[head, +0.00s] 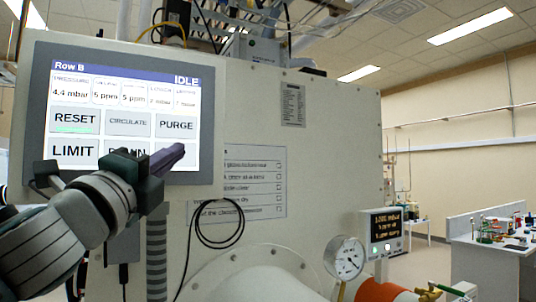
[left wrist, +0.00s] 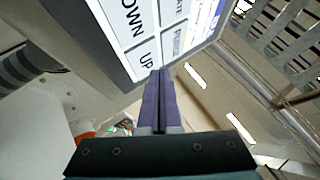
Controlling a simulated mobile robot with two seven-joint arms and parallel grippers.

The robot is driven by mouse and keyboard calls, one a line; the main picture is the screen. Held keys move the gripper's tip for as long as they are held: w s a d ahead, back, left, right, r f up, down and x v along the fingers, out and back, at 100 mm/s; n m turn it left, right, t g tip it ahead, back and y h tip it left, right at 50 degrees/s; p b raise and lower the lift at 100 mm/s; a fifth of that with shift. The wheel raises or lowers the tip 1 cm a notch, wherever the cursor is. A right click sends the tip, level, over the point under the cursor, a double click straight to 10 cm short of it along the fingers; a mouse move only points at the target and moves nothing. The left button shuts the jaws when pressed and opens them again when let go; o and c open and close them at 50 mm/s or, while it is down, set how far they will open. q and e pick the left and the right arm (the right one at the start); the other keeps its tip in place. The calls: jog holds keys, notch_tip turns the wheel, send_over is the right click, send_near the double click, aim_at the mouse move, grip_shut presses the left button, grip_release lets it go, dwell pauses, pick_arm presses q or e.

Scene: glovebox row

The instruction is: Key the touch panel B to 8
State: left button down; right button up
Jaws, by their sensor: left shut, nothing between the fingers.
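Touch panel B (head: 210,120), headed "Row B" and "IDLE", is lit on the left of the head view. Its top row reads 4.4 mbar, then small values, the last ones too blurred to read surely. The buttons are RESET (head: 75,120), CIRCULATE, PURGE, LIMIT (head: 73,151), DOWN, partly hidden, and UP, covered by my gripper. My left gripper (head: 178,153) is shut and empty, its purple fingers in front of the lower right button. In the left wrist view the fingertips (left wrist: 158,73) are beside the UP button (left wrist: 146,56); I cannot tell if they touch. My right gripper is not in view.
The panel hangs on a pale glovebox wall (head: 335,150) with a checklist (head: 265,165) and a looped black cable. A round gauge (head: 344,257) and a small dark display (head: 388,224) are lower right. A lab bench (head: 490,243) stands far right.

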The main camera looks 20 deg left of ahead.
pick_arm(q)
jog(key=shift+s+d+p, duration=0.35)
jog(key=shift+s+d, duration=1.3)
jog(key=shift+d, duration=0.25)
dwell(1.6)
jog(key=s+d+r+n+h+p, duration=0.25)
jog(key=d+n+h, duration=0.9)
jog(key=n, duration=0.85)
jog(key=a+f+n+y, duration=0.1)
jog(key=a+n+y, duration=0.3)
jog(key=n, duration=1.3)
jog(key=a+f+n+y, duration=0.2)
jog(key=n+y, duration=0.6)
jog(key=n, duration=1)
jog(key=shift+w+a+n, duration=0.2)
jog(key=shift+a+n, duration=0.1)
jog(key=shift+a, duration=0.85)
